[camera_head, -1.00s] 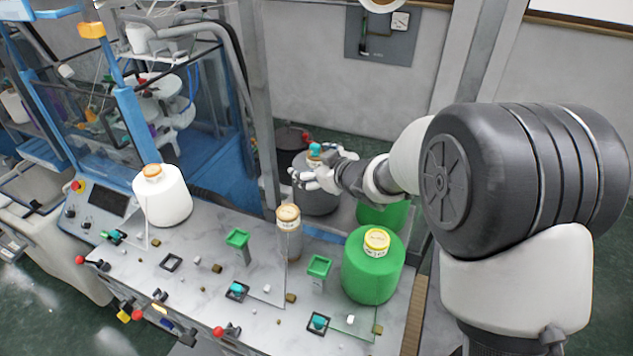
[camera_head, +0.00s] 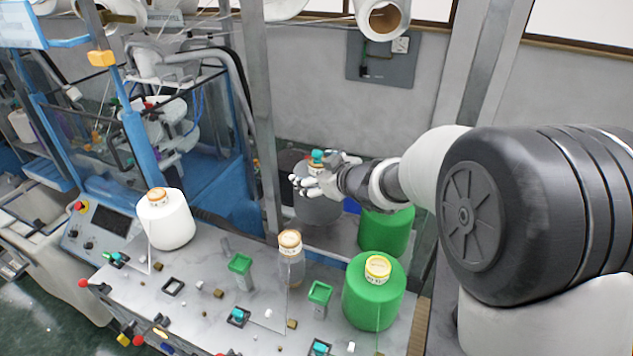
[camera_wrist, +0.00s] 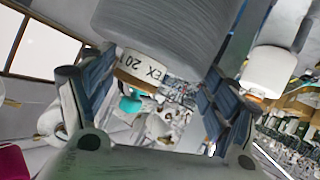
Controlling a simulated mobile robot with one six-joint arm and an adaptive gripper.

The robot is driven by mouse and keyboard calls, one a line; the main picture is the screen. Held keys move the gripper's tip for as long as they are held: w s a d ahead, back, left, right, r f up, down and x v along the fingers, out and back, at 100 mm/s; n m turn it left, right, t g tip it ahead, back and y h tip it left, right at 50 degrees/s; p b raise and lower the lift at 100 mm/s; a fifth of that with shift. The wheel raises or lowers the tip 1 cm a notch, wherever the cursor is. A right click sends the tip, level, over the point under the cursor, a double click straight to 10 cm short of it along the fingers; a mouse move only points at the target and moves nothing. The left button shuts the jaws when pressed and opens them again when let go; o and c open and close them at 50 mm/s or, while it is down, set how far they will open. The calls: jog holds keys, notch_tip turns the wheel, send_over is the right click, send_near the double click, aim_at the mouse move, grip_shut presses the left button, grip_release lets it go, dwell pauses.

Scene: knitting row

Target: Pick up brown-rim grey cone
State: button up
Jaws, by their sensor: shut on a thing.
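The grey cone (camera_head: 318,210) hangs or stands at the back of the table, tip up, with a light label band, a brown rim and a teal piece (camera_head: 317,157) on its tip. My gripper (camera_head: 318,181) is shut on its neck from the right. In the wrist view the cone's grey body (camera_wrist: 165,30) fills the top middle, and its "EX 201" label and brown rim show between my fingers (camera_wrist: 155,85). The gripper and arm hide part of the cone in the head view. Whether its base clears the surface cannot be told.
A green cone (camera_head: 384,232) stands close right of the held cone, another green cone (camera_head: 373,292) nearer. A brown-topped clear cone (camera_head: 290,262) and a white cone (camera_head: 165,220) stand on the marble table (camera_head: 200,265). A metal post (camera_head: 262,120) rises left of the gripper.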

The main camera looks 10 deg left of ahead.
notch_tip(320, 180, up, 14)
jog(key=p, duration=0.6)
jog(key=shift+r+p, duration=0.25)
jog(key=shift+p, duration=0.1)
notch_tip(320, 180, up, 14)
jog(key=p, duration=0.2)
dwell(0.5)
dwell(1.1)
